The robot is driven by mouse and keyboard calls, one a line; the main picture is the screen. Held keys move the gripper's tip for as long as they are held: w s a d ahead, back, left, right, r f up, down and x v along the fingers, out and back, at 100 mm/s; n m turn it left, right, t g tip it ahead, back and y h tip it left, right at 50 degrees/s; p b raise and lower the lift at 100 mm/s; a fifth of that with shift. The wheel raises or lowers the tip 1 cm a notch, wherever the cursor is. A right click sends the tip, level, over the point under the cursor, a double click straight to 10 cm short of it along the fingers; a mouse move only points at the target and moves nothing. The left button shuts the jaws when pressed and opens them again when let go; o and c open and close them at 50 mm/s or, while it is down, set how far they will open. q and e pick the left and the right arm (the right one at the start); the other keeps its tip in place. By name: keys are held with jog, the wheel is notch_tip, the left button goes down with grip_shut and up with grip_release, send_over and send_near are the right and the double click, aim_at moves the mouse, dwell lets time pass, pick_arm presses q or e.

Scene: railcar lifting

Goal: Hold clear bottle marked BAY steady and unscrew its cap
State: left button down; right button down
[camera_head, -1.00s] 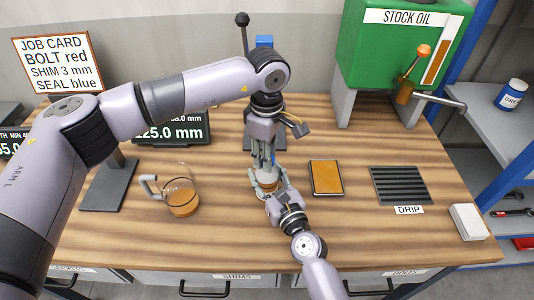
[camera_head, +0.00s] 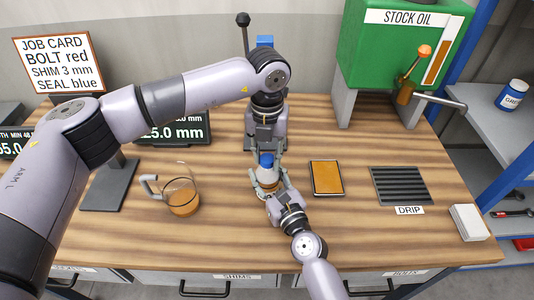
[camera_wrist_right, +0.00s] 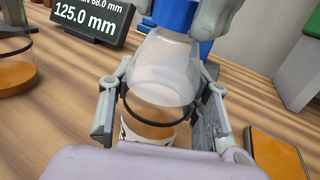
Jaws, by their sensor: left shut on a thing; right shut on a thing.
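The clear bottle (camera_wrist_right: 165,65) stands upright on the bench with amber liquid low inside. A white label shows at its foot, mostly hidden, and its lettering is unreadable. My right gripper (camera_head: 268,187) is shut around the bottle body, with a finger on either side in the right wrist view (camera_wrist_right: 160,105). The blue cap (camera_head: 266,161) sits at the bottle's top, and its blue side also shows in the right wrist view (camera_wrist_right: 177,14). My left gripper (camera_head: 265,155) reaches down from above and is shut on the cap. Its fingers hide part of the cap.
A glass jug (camera_head: 182,200) of amber liquid stands left of the bottle. An orange-topped pad (camera_head: 327,178) and a drip grille (camera_head: 400,186) lie to the right. The green stock oil tank (camera_head: 390,55) stands behind. The front of the bench is clear.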

aim_at(267, 159)
pick_arm(q)
jog(key=shift+n, duration=0.9)
jog(key=shift+r, duration=0.15)
jog(key=shift+r, duration=0.95)
jog(key=shift+r, duration=2)
pick_arm(e)
jog(key=c, duration=0.8)
grip_release()
jog(key=shift+o, duration=0.2)
